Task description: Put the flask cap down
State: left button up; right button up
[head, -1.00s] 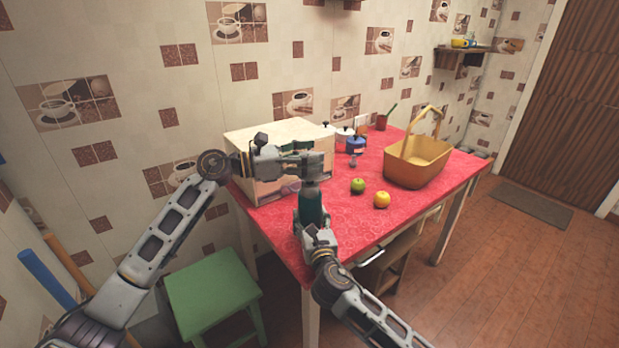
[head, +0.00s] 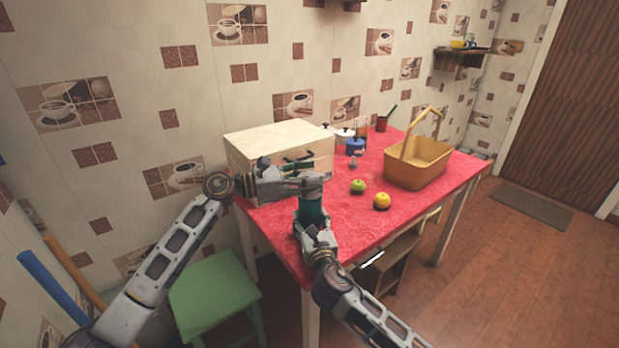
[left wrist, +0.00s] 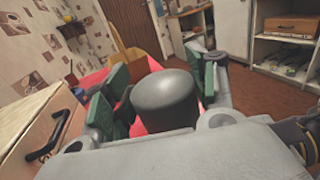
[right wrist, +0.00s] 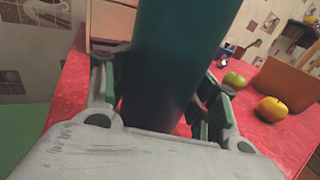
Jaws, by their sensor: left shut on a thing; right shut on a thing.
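The flask cap (left wrist: 165,98) is a dark grey rounded cylinder between the green-padded fingers of my left gripper (left wrist: 160,105), which is shut on it. In the head view my left gripper (head: 312,182) is at the upper end of the flask, and the cap is hidden there. The flask (head: 311,209) is dark teal and upright near the table's front left part. My right gripper (head: 312,232) is shut around it; the flask (right wrist: 168,65) also fills the middle of the right wrist view. I cannot tell whether cap and flask touch.
The red table (head: 345,222) has a pale wooden box (head: 275,138) behind my left gripper. A green apple (head: 357,186), a yellow fruit (head: 382,201) and a yellow basket (head: 420,165) stand to the right. A green stool (head: 215,295) is at the left. Red cloth around the fruits is free.

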pick_arm(q)
jog(key=shift+f, duration=0.3)
jog(key=o, duration=0.9)
jog(key=shift+r, duration=0.2)
jog(key=shift+v, duration=6)
jog(key=shift+d, duration=0.1)
